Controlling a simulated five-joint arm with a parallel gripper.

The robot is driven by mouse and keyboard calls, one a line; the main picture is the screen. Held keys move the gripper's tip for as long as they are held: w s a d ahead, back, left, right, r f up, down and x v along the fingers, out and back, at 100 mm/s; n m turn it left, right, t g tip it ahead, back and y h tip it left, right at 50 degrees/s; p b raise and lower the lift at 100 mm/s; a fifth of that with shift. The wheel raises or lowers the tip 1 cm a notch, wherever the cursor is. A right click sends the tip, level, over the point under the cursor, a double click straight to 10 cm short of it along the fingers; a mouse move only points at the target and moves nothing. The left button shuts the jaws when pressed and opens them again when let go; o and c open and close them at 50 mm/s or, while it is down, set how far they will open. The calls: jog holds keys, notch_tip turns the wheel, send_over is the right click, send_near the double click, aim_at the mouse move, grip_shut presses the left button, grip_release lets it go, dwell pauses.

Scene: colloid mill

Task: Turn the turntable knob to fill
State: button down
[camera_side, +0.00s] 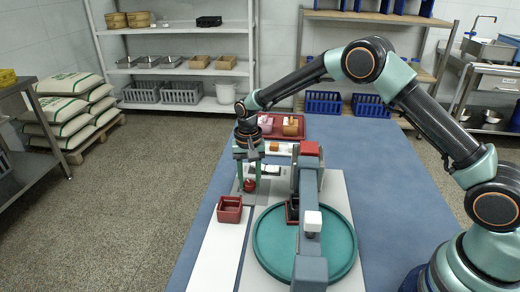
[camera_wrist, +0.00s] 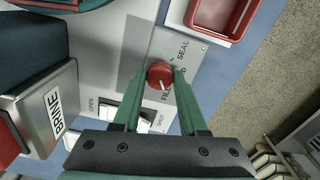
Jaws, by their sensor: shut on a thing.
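The red turntable knob (camera_wrist: 159,75) sits on a grey panel (camera_wrist: 190,50) with the words SEAL and FILL beside it. A small white mark on the knob points down toward the FILL side in the wrist view. My gripper (camera_wrist: 163,76) reaches down with its two green fingers on either side of the knob, shut on it. In the side view my gripper (camera_side: 249,184) points straight down over the red knob (camera_side: 249,186). The teal turntable (camera_side: 335,255) lies to the right of the panel, partly hidden by a grey column and arm.
A switch (camera_wrist: 128,112) marked OPEN and SHUT is close to the left finger. A metal box labelled BRINE (camera_wrist: 45,105) stands at the left of the wrist view. A red open tray (camera_side: 229,209) is just in front of the knob. A red tray with jars (camera_side: 285,126) is behind.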

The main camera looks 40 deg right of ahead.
aim_at(250, 183)
jog(key=shift+r+m, duration=0.1)
jog(key=shift+m, duration=0.4)
jog(key=shift+c, duration=2.2)
grip_release()
notch_tip(250, 183, up, 12)
